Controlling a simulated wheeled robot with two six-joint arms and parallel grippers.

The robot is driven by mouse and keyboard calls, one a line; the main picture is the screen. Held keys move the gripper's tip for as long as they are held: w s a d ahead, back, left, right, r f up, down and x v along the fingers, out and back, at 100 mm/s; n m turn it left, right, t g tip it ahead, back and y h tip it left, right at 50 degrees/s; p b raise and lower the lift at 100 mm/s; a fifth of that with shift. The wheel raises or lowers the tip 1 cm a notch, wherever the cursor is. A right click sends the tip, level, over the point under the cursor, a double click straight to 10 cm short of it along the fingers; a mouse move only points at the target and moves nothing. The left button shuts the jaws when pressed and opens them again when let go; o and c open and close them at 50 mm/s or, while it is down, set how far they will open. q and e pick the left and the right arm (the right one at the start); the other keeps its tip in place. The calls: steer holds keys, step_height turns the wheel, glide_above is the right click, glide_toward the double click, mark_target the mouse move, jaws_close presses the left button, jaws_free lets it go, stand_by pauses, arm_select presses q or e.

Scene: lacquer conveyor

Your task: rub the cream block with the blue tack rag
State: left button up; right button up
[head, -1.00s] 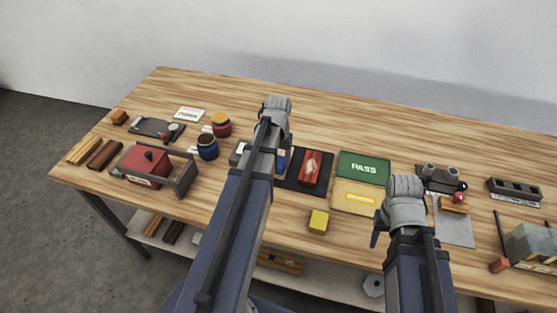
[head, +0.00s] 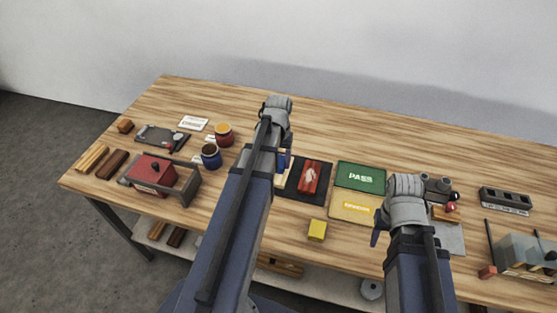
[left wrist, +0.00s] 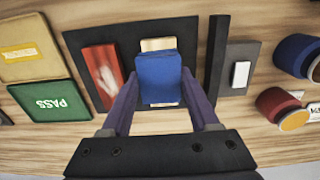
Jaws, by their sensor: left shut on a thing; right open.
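My left gripper (left wrist: 160,88) is shut on the blue tack rag (left wrist: 158,78), a blue pad in the left wrist view. The rag lies over the cream block (left wrist: 158,44), whose pale ends show beyond and below it. I cannot tell whether rag and block touch. The block is on a black mat (left wrist: 188,35), beside a red block (left wrist: 102,75) with a white smear. In the head view my left arm hides most of the rag (head: 281,162). My right gripper (head: 380,226) is open, near the table's front right, its fingers mostly hidden.
A dark bar (left wrist: 217,60) and a grey plate with a white piece (left wrist: 241,74) lie beside the mat. Green PASS (head: 360,177) and yellow (head: 354,207) trays and a yellow cube (head: 317,230) are right of it. Two jars (head: 211,156) stand left. The back table is clear.

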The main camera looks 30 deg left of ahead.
mark_target(279, 161)
arm_select(q)
steer(key=shift+r, duration=0.1)
step_height(279, 161, up, 3)
steer(key=p, duration=0.3)
stand_by(0.4)
